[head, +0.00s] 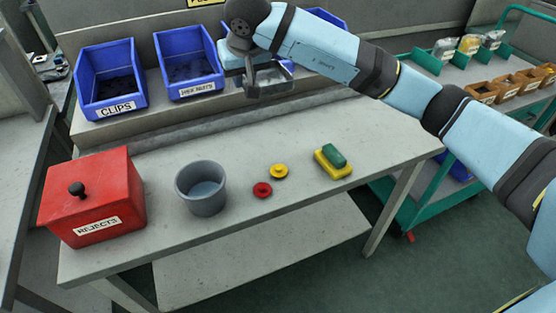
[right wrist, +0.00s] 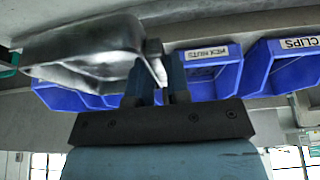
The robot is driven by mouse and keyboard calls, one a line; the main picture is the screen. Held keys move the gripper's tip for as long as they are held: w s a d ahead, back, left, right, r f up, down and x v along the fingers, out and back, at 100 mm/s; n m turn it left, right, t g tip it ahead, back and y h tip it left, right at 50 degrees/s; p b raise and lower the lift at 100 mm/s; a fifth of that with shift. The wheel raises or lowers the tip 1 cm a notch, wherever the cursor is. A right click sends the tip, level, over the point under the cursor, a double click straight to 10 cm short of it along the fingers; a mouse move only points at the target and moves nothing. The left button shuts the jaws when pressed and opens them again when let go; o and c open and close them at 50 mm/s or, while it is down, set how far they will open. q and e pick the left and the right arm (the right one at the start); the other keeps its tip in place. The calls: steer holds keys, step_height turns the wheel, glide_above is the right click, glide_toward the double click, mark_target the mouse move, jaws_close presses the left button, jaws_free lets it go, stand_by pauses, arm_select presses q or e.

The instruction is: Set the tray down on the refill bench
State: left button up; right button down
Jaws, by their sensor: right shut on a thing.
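My right gripper (head: 250,82) is shut on a shiny metal tray (head: 275,82), held by its rim above the back of the grey bench (head: 300,225), in front of the blue bins. In the right wrist view, the tray (right wrist: 85,50) extends to the left from the fingers (right wrist: 160,65). The arm hides part of the tray in the head view, so I cannot tell what it contains. My left gripper is not in view.
On the bench are a red REJECTS box (head: 92,200), a grey tub (head: 201,188), red (head: 262,190) and yellow (head: 279,171) discs, and a green-topped yellow block (head: 333,162). Blue bins (head: 110,80) stand on the raised back shelf. A green trolley (head: 450,70) stands right. The bench's front right is clear.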

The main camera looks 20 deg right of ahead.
mark_target(248, 150)
step_height(248, 150, down, 20)
steer(key=shift+a+r+b, duration=0.1)
steer(key=shift+r+b, duration=0.15)
steer(key=shift+b, duration=0.8)
steer(key=shift+f, duration=0.15)
arm_select(q)
steer(key=shift+w+d, duration=0.15)
steer(key=shift+d, duration=0.05)
arm_select(e)
steer(key=c, duration=1.5)
jaws_free()
steer(key=shift+f, duration=0.15)
steer(key=o, duration=0.4)
